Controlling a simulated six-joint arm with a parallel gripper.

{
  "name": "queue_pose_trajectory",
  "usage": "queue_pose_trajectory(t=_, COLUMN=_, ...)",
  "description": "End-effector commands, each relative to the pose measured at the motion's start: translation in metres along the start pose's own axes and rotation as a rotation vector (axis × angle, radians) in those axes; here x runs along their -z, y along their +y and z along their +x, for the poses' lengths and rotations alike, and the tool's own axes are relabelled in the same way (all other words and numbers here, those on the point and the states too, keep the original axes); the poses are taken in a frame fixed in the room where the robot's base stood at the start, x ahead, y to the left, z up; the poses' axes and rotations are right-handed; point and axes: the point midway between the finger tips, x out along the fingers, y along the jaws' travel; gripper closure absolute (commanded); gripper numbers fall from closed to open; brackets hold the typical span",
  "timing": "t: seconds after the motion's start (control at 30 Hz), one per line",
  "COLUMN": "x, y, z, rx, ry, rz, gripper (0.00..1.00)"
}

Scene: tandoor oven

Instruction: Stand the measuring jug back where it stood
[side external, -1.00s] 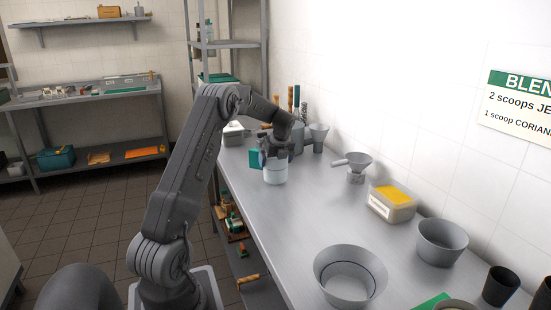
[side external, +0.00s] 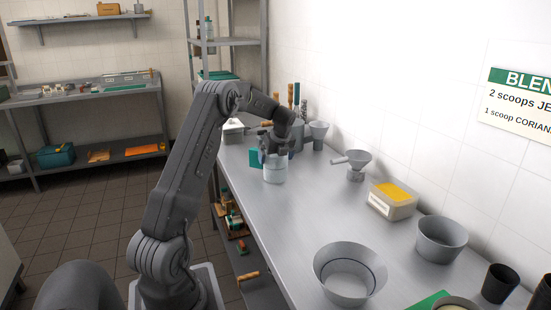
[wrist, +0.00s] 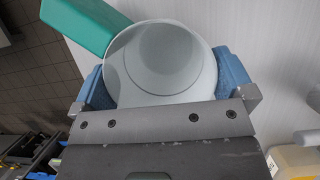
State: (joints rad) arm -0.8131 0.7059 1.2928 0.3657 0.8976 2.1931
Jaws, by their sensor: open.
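The measuring jug (side external: 274,174) is pale and translucent, with a green handle (side external: 254,157) on its left. It appears upright on the steel counter near its left edge. In the wrist view the jug (wrist: 165,60) shows as a round pale opening, with the green handle (wrist: 88,22) at the upper left. My gripper (side external: 272,157) is over the jug. In the wrist view my gripper (wrist: 165,84) has its blue pads apart, one on each side of the jug. Whether the pads touch its wall is unclear. The jug's base shows no clear gap above the counter.
Behind the jug stand a grey container with utensils (side external: 296,135) and a grey funnel-topped vessel (side external: 318,134). The counter's middle is clear.

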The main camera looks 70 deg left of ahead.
Motion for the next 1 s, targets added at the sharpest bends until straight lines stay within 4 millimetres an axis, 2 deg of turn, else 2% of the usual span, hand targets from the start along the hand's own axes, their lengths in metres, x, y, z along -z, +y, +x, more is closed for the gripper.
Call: queue_pose_trajectory(t=1.0, x=0.0, y=0.0, z=-0.049, rx=0.0, ry=0.001, rz=0.001, gripper=0.0)
